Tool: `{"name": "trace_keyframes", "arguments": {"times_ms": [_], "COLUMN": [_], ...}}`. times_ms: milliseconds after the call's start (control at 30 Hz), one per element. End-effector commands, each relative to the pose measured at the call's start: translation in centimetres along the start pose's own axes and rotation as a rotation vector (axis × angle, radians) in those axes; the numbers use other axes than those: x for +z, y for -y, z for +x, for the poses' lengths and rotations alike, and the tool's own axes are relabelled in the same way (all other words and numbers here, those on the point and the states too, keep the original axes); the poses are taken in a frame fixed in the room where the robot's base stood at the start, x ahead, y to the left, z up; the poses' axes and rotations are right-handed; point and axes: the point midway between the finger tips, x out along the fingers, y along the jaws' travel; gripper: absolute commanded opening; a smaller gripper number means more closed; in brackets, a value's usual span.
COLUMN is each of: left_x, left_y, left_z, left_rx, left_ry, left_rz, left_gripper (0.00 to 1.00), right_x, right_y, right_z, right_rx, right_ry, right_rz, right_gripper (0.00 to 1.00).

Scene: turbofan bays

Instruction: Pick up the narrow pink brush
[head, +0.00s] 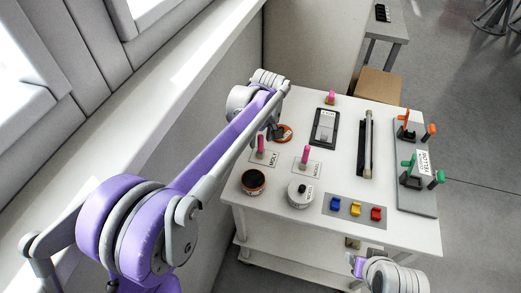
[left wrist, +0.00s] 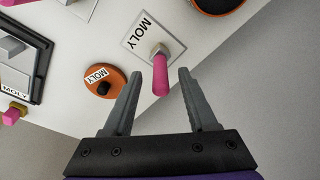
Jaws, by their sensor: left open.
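A pink-handled brush (head: 261,143) stands upright on a MOLY card near the left side of the white table. In the left wrist view the same brush (left wrist: 161,76) has a grey block at its base. My open left gripper (left wrist: 160,72) has one fingertip on each side of its handle, with gaps. In the head view my left gripper (head: 274,131) is just beyond this brush. A second pink brush (head: 306,154) stands on a NICKEL card, and a third pink piece (head: 331,96) is at the back edge. Which is narrowest is hard to tell. Only part of my right arm shows.
An orange MOLY lid (left wrist: 103,80) lies beside the left finger. An orange-rimmed jar (head: 253,182) and a white jar (head: 300,193) stand in front. A black tray (head: 324,127), a rod stand (head: 365,145), a coloured-block panel (head: 355,210) and a grey fixture (head: 415,170) stand further right.

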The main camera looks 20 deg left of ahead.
Motion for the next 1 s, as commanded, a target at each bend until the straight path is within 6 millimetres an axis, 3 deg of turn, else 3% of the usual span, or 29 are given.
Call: {"name": "trace_keyframes", "arguments": {"times_ms": [200, 467, 800, 1000], "left_x": [-0.1, -0.1, -0.1, -0.1], "left_y": [0.1, 0.1, 0.1, 0.1], "left_z": [2.8, 3.1, 3.1, 3.1], "left_rx": [0.0, 0.001, 0.001, 0.001], "left_ry": [0.0, 0.0, 0.0, 0.0], "left_rz": [-0.001, -0.001, -0.001, -0.001], "left_gripper": [0.58, 0.58, 0.0, 0.0], "right_x": [0.1, 0.1, 0.0, 0.0], "right_y": [0.0, 0.0, 0.0, 0.0], "right_z": [0.1, 0.1, 0.1, 0.1], "right_rx": [0.0, 0.0, 0.0, 0.0], "right_ry": [0.0, 0.0, 0.0, 0.0], "right_rz": [0.0, 0.0, 0.0, 0.0], "right_gripper": [0.53, 0.53, 0.53, 0.53]}}
